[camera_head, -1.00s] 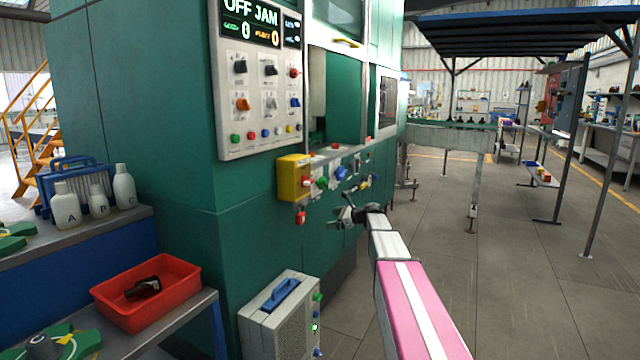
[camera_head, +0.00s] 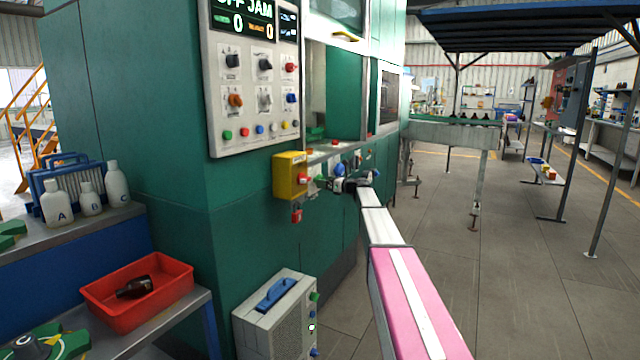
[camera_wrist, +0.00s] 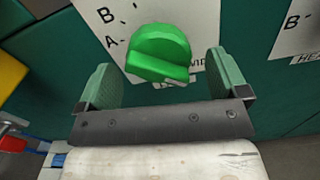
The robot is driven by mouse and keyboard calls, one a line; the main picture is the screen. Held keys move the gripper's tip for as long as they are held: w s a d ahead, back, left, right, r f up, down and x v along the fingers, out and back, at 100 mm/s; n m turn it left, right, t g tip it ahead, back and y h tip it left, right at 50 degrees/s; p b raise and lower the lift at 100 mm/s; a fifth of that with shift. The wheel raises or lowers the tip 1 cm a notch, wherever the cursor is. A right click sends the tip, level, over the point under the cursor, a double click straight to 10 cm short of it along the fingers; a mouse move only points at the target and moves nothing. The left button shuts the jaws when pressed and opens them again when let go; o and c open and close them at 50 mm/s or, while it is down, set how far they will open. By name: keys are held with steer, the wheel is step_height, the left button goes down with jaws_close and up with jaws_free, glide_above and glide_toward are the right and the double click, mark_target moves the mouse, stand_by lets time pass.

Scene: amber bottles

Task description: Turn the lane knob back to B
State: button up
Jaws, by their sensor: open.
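In the wrist view a green knob (camera_wrist: 160,52) stands on a white plate (camera_wrist: 203,20) with marks A and B at its left. The label below is partly hidden by the knob; only a few letters show. The knob's grip bar lies nearly level, tilted down to the right; I cannot tell which mark it points to. My gripper (camera_wrist: 158,62) is open, with one green finger on each side of the knob and a visible gap at both. In the head view my gripper (camera_head: 334,184) is at the low machine panel and hides part of it.
A second white plate (camera_wrist: 299,30) with a B mark is at the right in the wrist view. A yellow box (camera_head: 290,176) juts out left of my gripper. The upper control panel (camera_head: 255,85) is above. Open floor (camera_head: 430,270) lies right of my arm.

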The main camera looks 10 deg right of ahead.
steer(key=shift+x, duration=1.55)
steer(key=c, duration=0.9)
